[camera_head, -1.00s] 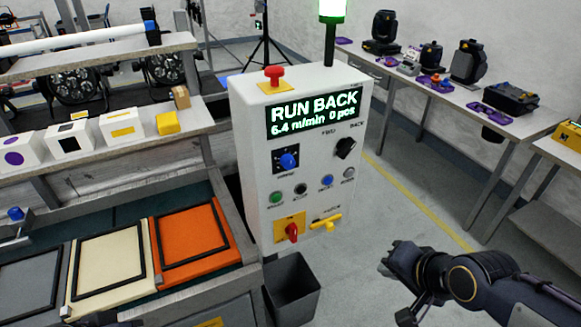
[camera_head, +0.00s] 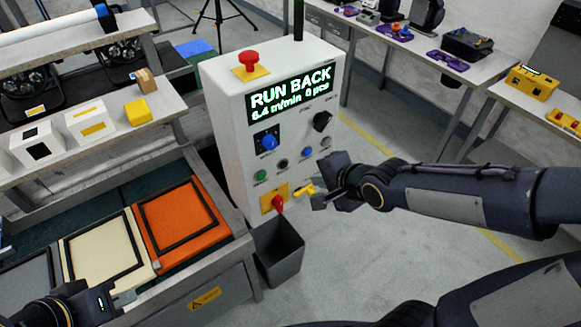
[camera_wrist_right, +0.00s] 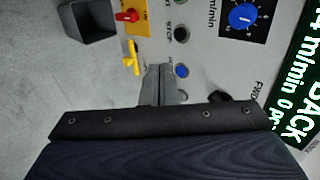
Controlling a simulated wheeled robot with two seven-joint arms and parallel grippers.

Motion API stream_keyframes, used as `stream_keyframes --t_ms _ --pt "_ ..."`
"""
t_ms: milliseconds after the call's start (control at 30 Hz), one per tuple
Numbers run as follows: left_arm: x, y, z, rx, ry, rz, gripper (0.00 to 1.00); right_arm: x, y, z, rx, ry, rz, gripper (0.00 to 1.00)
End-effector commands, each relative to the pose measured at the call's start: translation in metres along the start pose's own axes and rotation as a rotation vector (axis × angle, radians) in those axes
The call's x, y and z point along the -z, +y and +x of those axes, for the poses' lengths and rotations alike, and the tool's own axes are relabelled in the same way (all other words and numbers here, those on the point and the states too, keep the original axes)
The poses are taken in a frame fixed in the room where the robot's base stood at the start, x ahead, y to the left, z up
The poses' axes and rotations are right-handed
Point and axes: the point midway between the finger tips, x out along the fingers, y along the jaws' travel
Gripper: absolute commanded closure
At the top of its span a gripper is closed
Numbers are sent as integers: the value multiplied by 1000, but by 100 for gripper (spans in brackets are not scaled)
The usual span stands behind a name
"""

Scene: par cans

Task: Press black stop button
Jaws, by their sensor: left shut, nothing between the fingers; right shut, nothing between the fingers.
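The white control box (camera_head: 225,130) shows "RUN BACK" on its green-lit display (camera_head: 290,88). The black stop button (camera_head: 283,164) sits in the button row between a green button (camera_head: 260,176) and a blue one (camera_head: 306,152). It also shows in the right wrist view (camera_wrist_right: 181,34), beyond my fingertips and unobstructed. My right gripper (camera_head: 322,199) is shut and empty, in front of the panel's lower right. In the right wrist view its fingers (camera_wrist_right: 160,72) lie between the yellow handle and the blue button. My left gripper (camera_head: 124,299) is shut and empty at lower left.
A red mushroom button (camera_head: 249,60) tops the box. A black selector knob (camera_head: 322,121), blue dial (camera_head: 268,141), red switch (camera_head: 278,202) and yellow handle (camera_head: 303,191) are on the panel. A grey bin (camera_head: 279,250) stands below. Framed panels lie at left.

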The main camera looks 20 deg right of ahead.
Motion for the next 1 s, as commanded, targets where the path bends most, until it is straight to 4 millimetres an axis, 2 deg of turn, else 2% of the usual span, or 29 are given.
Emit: stream_keyframes --t_ms 500,567,800,933,1000 --pt "-2 -2 5 0 0 0 100 -1 0 24 0 3 -5 100" --pt "-10 -10 21 0 1 0 100 1 6 40 -1 6 -3 100" --pt "-28 -25 55 0 0 0 100 2 8 81 -1 7 -1 100" --pt "-34 -31 68 0 0 0 100 2 6 105 -4 6 -1 100" --pt "-32 -29 63 0 0 0 100 2 -8 109 -3 6 -2 100"
